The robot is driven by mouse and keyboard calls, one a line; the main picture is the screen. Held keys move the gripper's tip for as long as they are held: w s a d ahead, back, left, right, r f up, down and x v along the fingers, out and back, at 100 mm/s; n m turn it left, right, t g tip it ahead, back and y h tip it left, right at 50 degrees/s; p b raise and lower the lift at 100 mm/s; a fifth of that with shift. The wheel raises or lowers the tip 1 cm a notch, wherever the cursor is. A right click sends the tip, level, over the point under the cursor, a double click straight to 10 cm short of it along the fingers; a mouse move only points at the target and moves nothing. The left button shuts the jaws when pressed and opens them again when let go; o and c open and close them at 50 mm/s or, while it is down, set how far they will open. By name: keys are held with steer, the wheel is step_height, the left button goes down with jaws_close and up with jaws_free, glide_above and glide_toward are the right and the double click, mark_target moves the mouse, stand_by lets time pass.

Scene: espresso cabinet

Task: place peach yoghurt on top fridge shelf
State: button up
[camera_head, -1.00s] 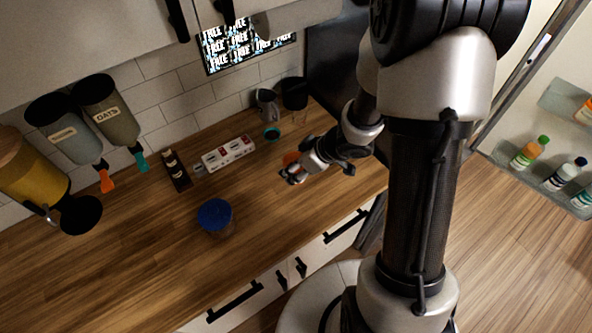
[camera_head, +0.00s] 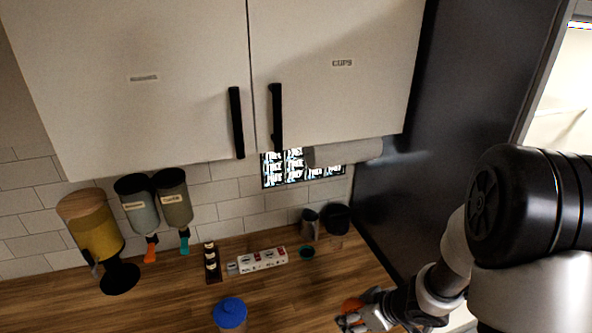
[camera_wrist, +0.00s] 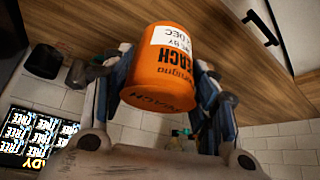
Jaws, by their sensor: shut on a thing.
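The peach yoghurt is an orange tub (camera_wrist: 168,72) with a white label; parts of the word "PEACH" show on it in the wrist view. My gripper (camera_wrist: 165,85) is shut on it, one finger on each side. In the head view my gripper (camera_head: 362,315) is low at the right, above the counter, and the orange tub (camera_head: 352,304) shows only partly there. The fridge's open side shows as a pale, bright interior (camera_head: 562,110) at the right edge of the head view. Its shelves are mostly cut off, and the top shelf cannot be made out clearly.
A dark tall panel (camera_head: 455,110) stands between the counter and the bright interior. White wall cupboards (camera_head: 335,60) hang above the counter. A blue-lidded jar (camera_head: 230,313), a red-and-white box (camera_head: 262,260) and dark cups (camera_head: 336,218) stand on the wooden counter (camera_head: 170,300).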

steer(key=shift+s+d+r+m+h, duration=0.2)
steer(key=shift+d+r+m, duration=0.1)
steer(key=shift+r, duration=0.25)
steer(key=shift+s+d+r+m+h, duration=0.2)
steer(key=shift+d+r+m, duration=0.1)
steer(key=shift+r, duration=0.2)
steer(key=r+m, duration=0.1)
steer(key=w+a+r+m+t+h, duration=0.1)
steer(key=w+r+m, duration=0.1)
steer(key=shift+w+a+r+h, duration=0.15)
steer(key=shift+a+r+h, duration=0.1)
steer(key=shift+a+h, duration=0.05)
steer(key=r+m, duration=0.1)
steer(key=r+m+h, duration=0.1)
steer(key=r+m, duration=0.1)
steer(key=r, duration=0.1)
steer(key=shift+w+d+m+t+h, duration=0.15)
steer(key=shift+d+m+t+h, duration=0.15)
steer(key=shift+m+h, duration=0.1)
steer(key=shift+w+a+f, duration=0.1)
steer(key=shift+w+f, duration=0.05)
steer(key=shift+f, duration=0.05)
step_height(320, 180, down, 18)
steer(key=b, duration=1.8)
